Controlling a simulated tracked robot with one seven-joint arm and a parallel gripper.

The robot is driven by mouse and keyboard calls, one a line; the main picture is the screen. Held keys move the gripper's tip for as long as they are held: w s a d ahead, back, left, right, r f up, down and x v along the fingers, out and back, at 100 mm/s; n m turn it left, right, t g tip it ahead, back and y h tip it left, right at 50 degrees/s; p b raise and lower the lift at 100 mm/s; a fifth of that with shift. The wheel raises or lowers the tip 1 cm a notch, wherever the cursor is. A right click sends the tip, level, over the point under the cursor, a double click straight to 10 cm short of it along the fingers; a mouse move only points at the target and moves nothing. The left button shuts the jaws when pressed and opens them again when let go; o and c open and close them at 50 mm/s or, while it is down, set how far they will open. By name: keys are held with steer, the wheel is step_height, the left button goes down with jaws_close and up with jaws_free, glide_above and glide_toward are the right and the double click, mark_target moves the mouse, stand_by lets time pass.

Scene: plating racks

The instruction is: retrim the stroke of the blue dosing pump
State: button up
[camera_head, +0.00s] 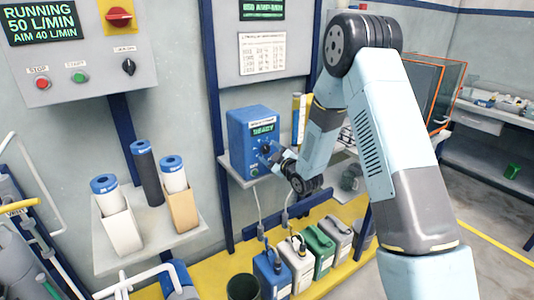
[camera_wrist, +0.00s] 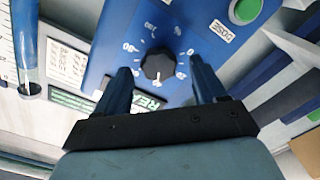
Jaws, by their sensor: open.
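The blue dosing pump (camera_head: 240,140) stands on a wall shelf in the head view. Its small screen (camera_head: 263,130) shows green text that looks like READY. My gripper (camera_head: 270,152) is at the pump's front face. In the wrist view the pump's blue face (camera_wrist: 110,60) fills the middle, with a black dial knob (camera_wrist: 158,65) ringed by white scale marks. My open gripper (camera_wrist: 161,72) has one finger on each side of the knob; I cannot tell whether they touch it. A green button (camera_wrist: 245,10) beside a DOSE label is at the upper right. The dial's exact setting is unclear.
Blue (camera_head: 270,276), white (camera_head: 298,262) and green (camera_head: 319,248) jugs stand below the pump, with hoses running down. A control panel (camera_head: 75,60) at left reads RUNNING 50 L/MIN, AIM 40 L/MIN. Filter cartridges stand on a left shelf (camera_head: 170,238).

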steer(key=shift+w+a, duration=0.4)
steer(key=shift+w, duration=0.1)
steer(key=shift+c, duration=0.2)
